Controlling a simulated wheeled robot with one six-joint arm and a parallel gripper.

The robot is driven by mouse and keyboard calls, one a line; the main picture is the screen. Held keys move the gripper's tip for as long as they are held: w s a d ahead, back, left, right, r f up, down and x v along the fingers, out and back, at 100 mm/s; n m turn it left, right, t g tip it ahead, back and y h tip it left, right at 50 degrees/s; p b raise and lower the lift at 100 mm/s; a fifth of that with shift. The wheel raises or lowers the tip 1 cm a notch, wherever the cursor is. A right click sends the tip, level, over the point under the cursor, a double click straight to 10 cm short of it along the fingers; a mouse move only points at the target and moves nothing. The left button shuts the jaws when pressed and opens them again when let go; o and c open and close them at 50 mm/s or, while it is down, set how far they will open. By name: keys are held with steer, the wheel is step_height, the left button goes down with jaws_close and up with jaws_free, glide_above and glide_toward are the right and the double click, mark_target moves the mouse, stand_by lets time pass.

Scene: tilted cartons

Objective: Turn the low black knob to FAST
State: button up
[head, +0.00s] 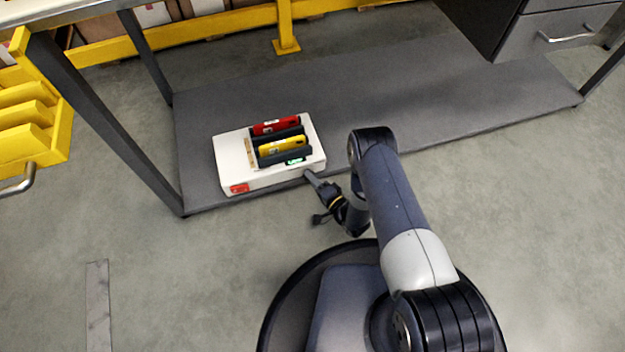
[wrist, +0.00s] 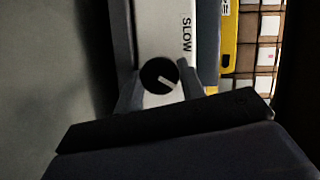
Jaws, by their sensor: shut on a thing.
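The low black knob (wrist: 154,72) sits on the white face of a charger box (wrist: 157,25) in the wrist view. Its white pointer line slants to the lower right in that picture. The word SLOW (wrist: 187,35) is printed above and to the right of it. My gripper (wrist: 160,92) has one finger on each side of the knob and is shut on it. No FAST label shows. In the head view the white charger (head: 231,160) stands on the grey low shelf, and my gripper (head: 309,174) is at its near right corner. The knob is not visible there.
The charger holds a red battery (head: 276,126) and a yellow battery (head: 281,146), with a small green display beside them. The grey shelf (head: 420,105) is clear to the right. A table leg (head: 110,125) stands to the left, and yellow drawers (head: 35,120) lie beyond it.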

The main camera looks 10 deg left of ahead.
steer(key=shift+m+t+y, duration=0.3)
steer(key=shift+m+y, duration=0.1)
steer(key=shift+m, duration=0.6)
steer(key=shift+w, duration=0.1)
steer(key=o, duration=1)
steer(key=shift+f, duration=0.1)
